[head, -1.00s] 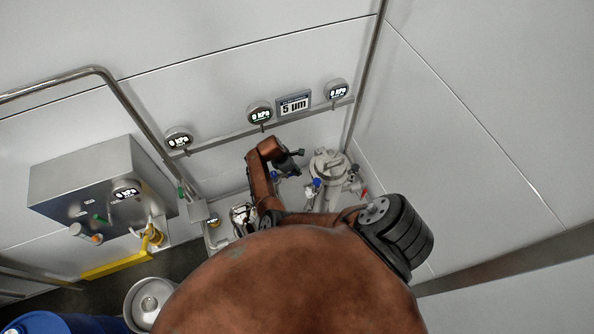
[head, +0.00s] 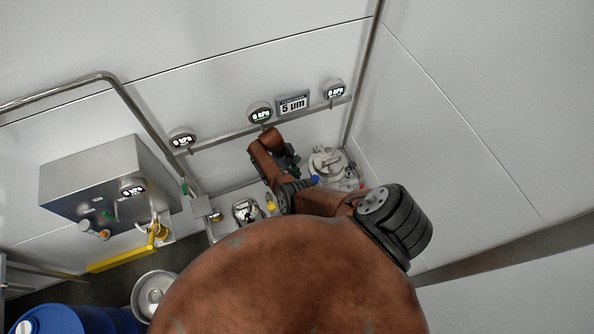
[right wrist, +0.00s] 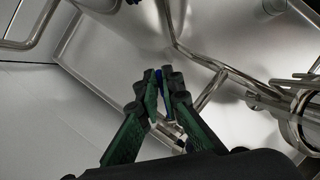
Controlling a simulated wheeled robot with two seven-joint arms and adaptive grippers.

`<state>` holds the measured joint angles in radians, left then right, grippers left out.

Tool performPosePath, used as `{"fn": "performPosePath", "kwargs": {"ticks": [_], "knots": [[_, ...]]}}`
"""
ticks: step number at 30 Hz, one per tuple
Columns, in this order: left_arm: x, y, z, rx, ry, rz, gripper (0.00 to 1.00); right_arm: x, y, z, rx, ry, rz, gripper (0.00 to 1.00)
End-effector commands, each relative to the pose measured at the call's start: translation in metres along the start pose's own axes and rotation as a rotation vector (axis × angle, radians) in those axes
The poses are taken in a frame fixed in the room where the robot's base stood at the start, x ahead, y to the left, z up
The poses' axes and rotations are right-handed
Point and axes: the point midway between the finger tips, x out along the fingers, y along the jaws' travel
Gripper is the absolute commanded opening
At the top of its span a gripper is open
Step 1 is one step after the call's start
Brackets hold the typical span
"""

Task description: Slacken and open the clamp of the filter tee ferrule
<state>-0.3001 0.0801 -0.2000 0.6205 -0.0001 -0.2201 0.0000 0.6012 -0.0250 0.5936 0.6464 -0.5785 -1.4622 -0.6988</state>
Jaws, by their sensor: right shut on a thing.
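My right gripper (head: 294,163) is beside the left side of the steel filter housing (head: 328,160) in the head view, low near the back wall. In the right wrist view, its green-and-black fingers (right wrist: 163,80) are closed together around a slim blue-grey part (right wrist: 167,107). I cannot tell whether this part belongs to the clamp. The filter tee ferrule and its clamp cannot be made out; my arm covers much of that area in the head view. My left gripper is not in view.
Gauges (head: 261,112) and a "5 um" sign (head: 292,103) line the wall rail. A steel box (head: 105,185) is at left, with a blue drum (head: 75,320) below. In the right wrist view, steel pipes (right wrist: 295,105) crowd the right side. The right wall is clear.

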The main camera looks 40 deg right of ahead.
Motion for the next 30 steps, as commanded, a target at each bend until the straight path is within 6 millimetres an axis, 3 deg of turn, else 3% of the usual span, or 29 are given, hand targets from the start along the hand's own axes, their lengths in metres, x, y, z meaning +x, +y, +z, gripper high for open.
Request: {"fn": "performPosePath", "kwargs": {"ticks": [18, 30], "knots": [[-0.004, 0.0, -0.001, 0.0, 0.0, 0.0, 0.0, -0.004, -0.025, -0.006, 0.539, -0.001, -0.222, 0.0], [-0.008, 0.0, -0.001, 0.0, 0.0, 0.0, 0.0, -0.007, -0.035, -0.015, 0.801, 0.002, -0.331, 0.0]]}}
